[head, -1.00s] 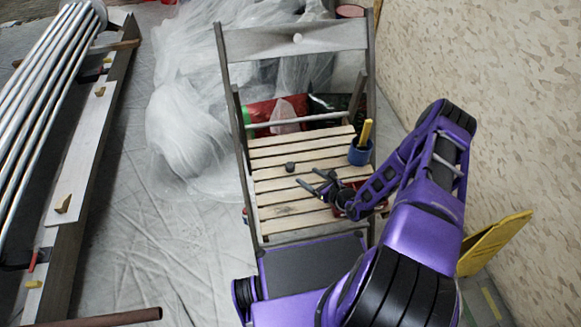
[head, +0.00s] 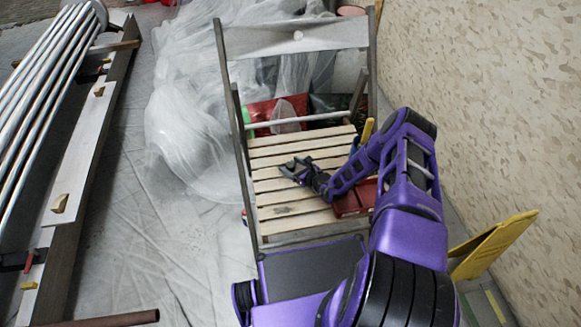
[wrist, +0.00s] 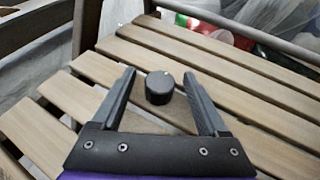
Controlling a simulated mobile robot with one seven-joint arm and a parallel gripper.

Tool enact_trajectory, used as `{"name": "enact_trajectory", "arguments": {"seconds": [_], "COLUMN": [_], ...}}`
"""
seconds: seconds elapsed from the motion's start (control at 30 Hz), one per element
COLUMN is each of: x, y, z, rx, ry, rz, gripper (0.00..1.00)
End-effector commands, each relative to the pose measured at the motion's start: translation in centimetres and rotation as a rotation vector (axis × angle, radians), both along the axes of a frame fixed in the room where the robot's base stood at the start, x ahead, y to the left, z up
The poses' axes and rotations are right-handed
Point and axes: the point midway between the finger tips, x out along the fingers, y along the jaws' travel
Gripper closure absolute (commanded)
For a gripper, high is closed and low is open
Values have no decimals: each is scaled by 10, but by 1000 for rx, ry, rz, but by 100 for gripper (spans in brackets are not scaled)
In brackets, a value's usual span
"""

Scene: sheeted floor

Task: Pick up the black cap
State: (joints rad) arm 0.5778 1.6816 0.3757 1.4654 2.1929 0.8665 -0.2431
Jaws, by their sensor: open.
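The black cap (wrist: 159,88) is a short dark cylinder standing on the wooden slats of the chair seat (wrist: 215,70). In the wrist view it is between the two fingers of my gripper (wrist: 158,74), near their tips, with a gap on each side. My gripper is open and empty. In the head view my gripper (head: 291,166) is low over the slats of the chair (head: 268,143), and the cap is hard to tell from the dark fingers there.
A red box (head: 350,203) sits on the seat's right side by my arm. A yellow handle (head: 368,129) shows behind my arm. The chair's backrest (head: 295,40) rises beyond the seat. Plastic sheeting (head: 185,130) lies left of the chair.

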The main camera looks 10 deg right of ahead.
Motion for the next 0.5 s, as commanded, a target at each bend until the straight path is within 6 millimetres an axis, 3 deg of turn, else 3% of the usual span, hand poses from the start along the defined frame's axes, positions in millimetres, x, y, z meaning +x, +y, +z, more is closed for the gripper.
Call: {"name": "enact_trajectory", "arguments": {"seconds": [0.1, 0.5], "x": [0, 0], "y": [0, 0], "z": [0, 0], "rx": [0, 0], "ry": [0, 0], "rz": [0, 0], "gripper": [25, 97]}}
